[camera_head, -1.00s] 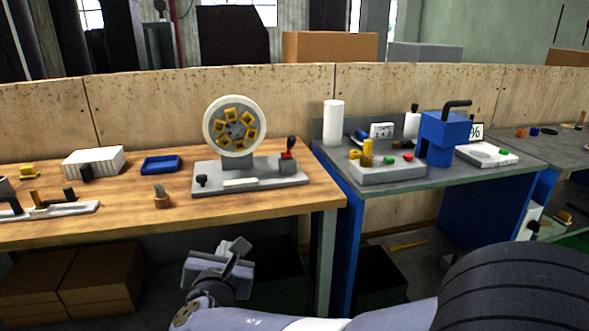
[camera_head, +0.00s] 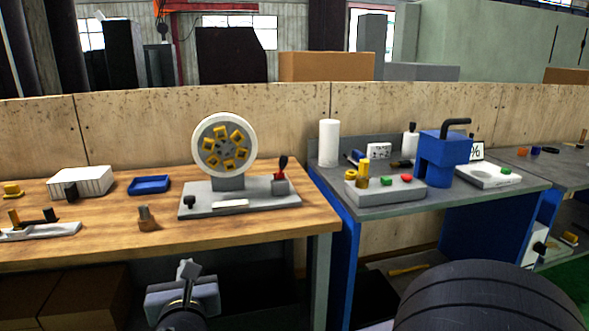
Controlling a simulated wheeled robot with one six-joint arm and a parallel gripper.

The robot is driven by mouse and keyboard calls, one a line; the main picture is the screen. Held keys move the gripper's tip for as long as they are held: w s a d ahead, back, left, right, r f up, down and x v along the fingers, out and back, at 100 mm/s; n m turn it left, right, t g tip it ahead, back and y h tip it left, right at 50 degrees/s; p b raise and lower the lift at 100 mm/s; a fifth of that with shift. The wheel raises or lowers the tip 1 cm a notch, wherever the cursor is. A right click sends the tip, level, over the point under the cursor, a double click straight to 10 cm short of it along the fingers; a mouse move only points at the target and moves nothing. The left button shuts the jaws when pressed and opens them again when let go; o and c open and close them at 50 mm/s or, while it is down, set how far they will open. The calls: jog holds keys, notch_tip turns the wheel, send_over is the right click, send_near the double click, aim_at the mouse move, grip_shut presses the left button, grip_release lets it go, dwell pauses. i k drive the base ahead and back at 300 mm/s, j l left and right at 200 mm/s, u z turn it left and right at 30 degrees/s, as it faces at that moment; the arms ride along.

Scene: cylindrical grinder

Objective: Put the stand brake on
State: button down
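The stand has a grey base plate (camera_head: 230,204) on the wooden table, with an upright round wheel (camera_head: 224,146) carrying several yellow blocks. At the base's right end is a small lever, likely the brake, with a black handle (camera_head: 283,162) and a red part at its foot on a grey block. The handle stands nearly upright, leaning slightly right. A small black knob (camera_head: 189,202) is at the base's left end. My gripper (camera_head: 185,272) is low in the picture, in front of the table's edge and apart from the stand. Its finger opening cannot be made out.
A blue tray (camera_head: 149,184), a white ribbed block (camera_head: 80,182) and a small brown-grey piece (camera_head: 147,218) lie left of the stand. A second bench (camera_head: 335,187) with a blue machine (camera_head: 438,158) stands right. The wood before the stand is clear.

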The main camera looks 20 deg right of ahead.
aim_at(282, 161)
jog(key=i+l, duration=0.25)
jog(key=l, duration=0.2)
jog(key=i+l, duration=0.25)
jog(key=l, duration=0.2)
jog(key=i+l+z, duration=0.1)
jog(key=i+l, duration=0.15)
jog(key=l, duration=0.2)
